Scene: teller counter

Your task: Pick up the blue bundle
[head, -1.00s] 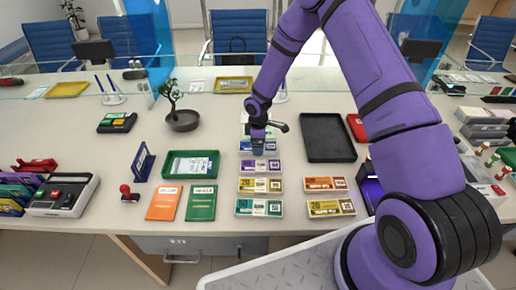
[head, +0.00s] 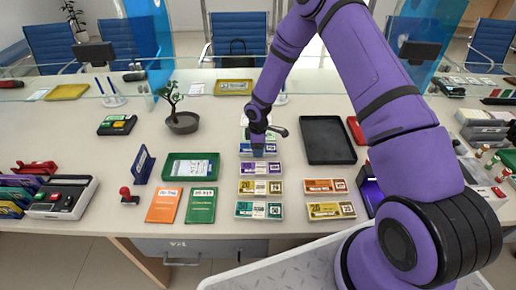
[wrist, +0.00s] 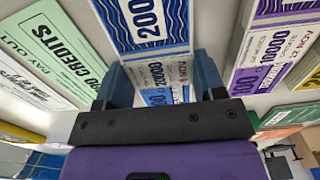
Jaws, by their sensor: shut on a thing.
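The blue bundle (head: 271,150) lies in the middle column of banded bundles on the counter, just beyond the purple bundle (head: 261,168). In the head view my gripper (head: 258,150) points down over it and hides its middle. In the wrist view the blue bundle (wrist: 147,25) passes between my two fingers, with its pale printed band (wrist: 160,78) between them. My gripper (wrist: 158,88) is shut on it across the band. I cannot tell any gap between the bundle and the counter.
A green bundle (wrist: 55,53) lies close on one side of the blue one, the purple bundle (wrist: 275,45) on the other. Yellow (head: 260,187) and teal (head: 258,210) bundles lie nearer. A black tray (head: 326,140) is to the right, a green tray (head: 170,167) and small tree (head: 182,122) to the left.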

